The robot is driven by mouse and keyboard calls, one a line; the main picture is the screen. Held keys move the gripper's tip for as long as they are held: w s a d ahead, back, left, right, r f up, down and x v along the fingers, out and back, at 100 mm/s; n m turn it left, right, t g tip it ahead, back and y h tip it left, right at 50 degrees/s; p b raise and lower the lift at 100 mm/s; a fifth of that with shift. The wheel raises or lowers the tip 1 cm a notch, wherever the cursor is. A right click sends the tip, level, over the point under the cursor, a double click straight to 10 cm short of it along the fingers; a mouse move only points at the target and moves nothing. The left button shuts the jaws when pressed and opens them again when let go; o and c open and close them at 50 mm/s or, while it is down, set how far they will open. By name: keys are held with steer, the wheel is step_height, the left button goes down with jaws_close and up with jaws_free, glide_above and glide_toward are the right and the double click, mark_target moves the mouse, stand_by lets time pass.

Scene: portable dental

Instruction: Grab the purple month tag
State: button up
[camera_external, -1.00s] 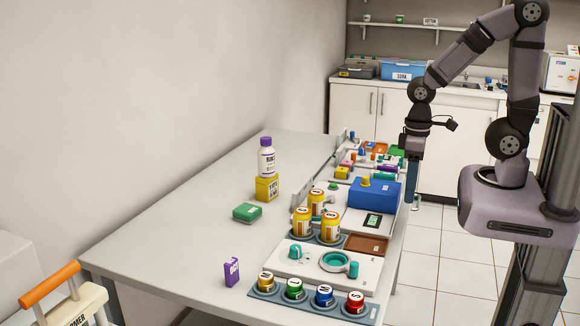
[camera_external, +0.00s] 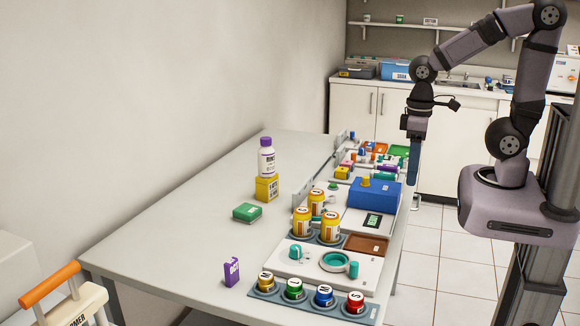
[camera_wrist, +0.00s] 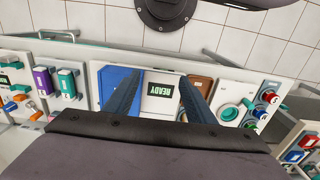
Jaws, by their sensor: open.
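A small purple tag (camera_external: 231,272) with white lettering that looks like "OCT" stands upright on the near left part of the table in the external view. My gripper (camera_external: 413,180) points down at the table's far right side, well away from that tag. In the wrist view my gripper (camera_wrist: 160,77) has its two fingers apart with nothing held between them.
Below my gripper are a blue box (camera_external: 375,193) and a panel with a "READY" display (camera_wrist: 160,90). Yellow bottles (camera_external: 331,226) and several coloured-cap jars (camera_external: 294,290) line the table's right side. A green box (camera_external: 247,212) lies mid-table.

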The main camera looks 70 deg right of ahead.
steer(key=w+a+f+n+t+h+b, duration=0.1)
steer(key=w+a+n+t+h+b, duration=0.4)
steer(key=w+n, duration=0.6)
steer(key=w+a+f+n+t+b, duration=0.1)
steer(key=w+a+n+b, duration=0.3)
steer(key=w+a+n, duration=0.55)
steer(key=w+a+r+n+t+y+b, duration=0.1)
steer(key=w+a+n+t+y+b, duration=0.2)
steer(key=a+n, duration=0.6)
steer(key=w+a+n+t+b, duration=0.1)
steer(key=w+a+n+t, duration=0.3)
steer(key=a, duration=1)
glide_toward(234, 267)
steer(key=w, duration=0.1)
steer(key=w+f, duration=0.1)
steer(key=w+n, duration=0.1)
steer(key=shift+d+f+p, duration=0.2)
steer(key=shift+d+p, duration=0.1)
steer(key=shift+d, duration=0.05)
steer(key=shift+f, duration=0.25)
steer(key=shift+r+p+x, duration=0.1)
steer(key=shift+p+x, duration=0.35)
steer(key=shift+x, duration=1.35)
steer(key=shift+r+p+x, duration=0.15)
steer(key=shift+p+x, duration=0.3)
steer(key=shift+x, duration=1.4)
steer(key=shift+w, duration=0.1)
